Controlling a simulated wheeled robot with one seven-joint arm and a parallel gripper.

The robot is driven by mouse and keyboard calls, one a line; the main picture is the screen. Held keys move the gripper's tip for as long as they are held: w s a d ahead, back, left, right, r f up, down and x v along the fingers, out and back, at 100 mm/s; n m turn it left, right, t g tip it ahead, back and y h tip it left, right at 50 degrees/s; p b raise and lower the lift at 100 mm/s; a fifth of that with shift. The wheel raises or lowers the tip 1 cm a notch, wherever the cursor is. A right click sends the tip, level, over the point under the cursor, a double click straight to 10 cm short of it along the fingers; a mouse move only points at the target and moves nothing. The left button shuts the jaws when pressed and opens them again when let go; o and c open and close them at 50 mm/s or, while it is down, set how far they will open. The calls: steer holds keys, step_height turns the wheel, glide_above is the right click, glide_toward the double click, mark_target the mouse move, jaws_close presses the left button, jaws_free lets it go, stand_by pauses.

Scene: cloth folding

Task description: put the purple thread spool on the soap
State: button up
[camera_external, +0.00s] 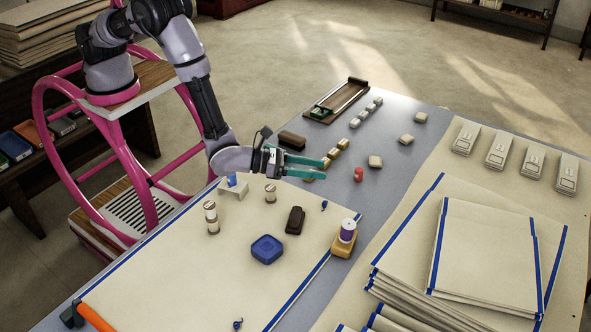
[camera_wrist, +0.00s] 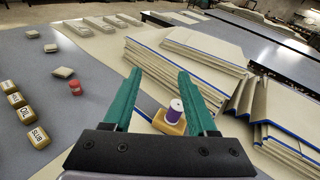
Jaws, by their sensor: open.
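The purple thread spool (camera_external: 347,231) has white ends and stands upright on the yellow-tan soap (camera_external: 343,246), at the right edge of the cream cloth (camera_external: 200,262). In the wrist view the spool (camera_wrist: 174,111) and the soap (camera_wrist: 168,126) show between and beyond my fingers. My gripper (camera_external: 326,168) is open and empty, with green fingers spread above the table, up and left of the spool. It is apart from the spool. The open fingers (camera_wrist: 160,85) also show in the wrist view.
A blue dish (camera_external: 267,249), a dark brush (camera_external: 295,220) and small spools (camera_external: 211,217) lie on the cloth. A red spool (camera_external: 358,174) and several labelled blocks (camera_wrist: 38,138) stand beyond. Folded cloth stacks (camera_external: 485,255) fill the right side.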

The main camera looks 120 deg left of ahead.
steer(key=s+a+r+n+g+y, duration=0.2)
steer(key=s+a+r+n, duration=0.15)
steer(key=r, duration=0.55)
steer(key=s+a+r+n+g+y, duration=0.1)
steer(key=s+a+r+n+g, duration=0.2)
steer(key=r, duration=0.5)
steer(key=s+a+r+n+g, duration=0.2)
steer(key=s+r+n+g, duration=0.2)
steer(key=s+r+n, duration=0.7)
steer(key=s+d+r+n+t+h, duration=0.1)
steer(key=s+d+r+n+h, duration=0.1)
steer(key=s, duration=0.8)
steer(key=s+d+r+n+t+h, duration=0.1)
steer(key=s+d+r+h, duration=0.3)
steer(key=s, duration=0.6)
steer(key=s+d+r+n+t+h, duration=0.1)
steer(key=s+d+r+n+h, duration=0.2)
steer(key=s+d, duration=0.3)
steer(key=s+h, duration=0.1)
steer(key=s, duration=0.2)
steer(key=shift+s+d+r, duration=0.35)
steer(key=shift+s+r, duration=0.05)
